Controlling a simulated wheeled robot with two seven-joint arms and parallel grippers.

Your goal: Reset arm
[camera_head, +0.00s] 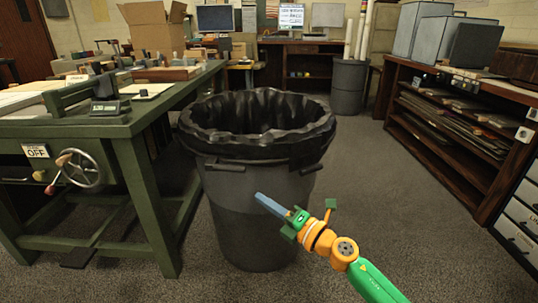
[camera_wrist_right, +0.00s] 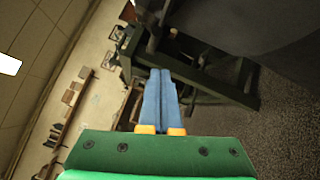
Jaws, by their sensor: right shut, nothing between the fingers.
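My right arm comes in from the lower right in the head view, green and orange. Its right gripper (camera_head: 268,205) has blue fingers that are closed together with nothing between them. It is in front of the grey trash can, apart from or near its side; the exact gap cannot be told. In the right wrist view the right gripper (camera_wrist_right: 161,75) shows its two blue fingers side by side and touching. My left gripper is not in view.
A large trash can (camera_head: 255,215) with a black liner stands in the middle. A green workbench (camera_head: 130,125) with a handwheel is at left. Wooden shelves (camera_head: 455,150) stand at right. A second bin (camera_head: 348,88) is behind. Carpet (camera_head: 400,220) is clear at right.

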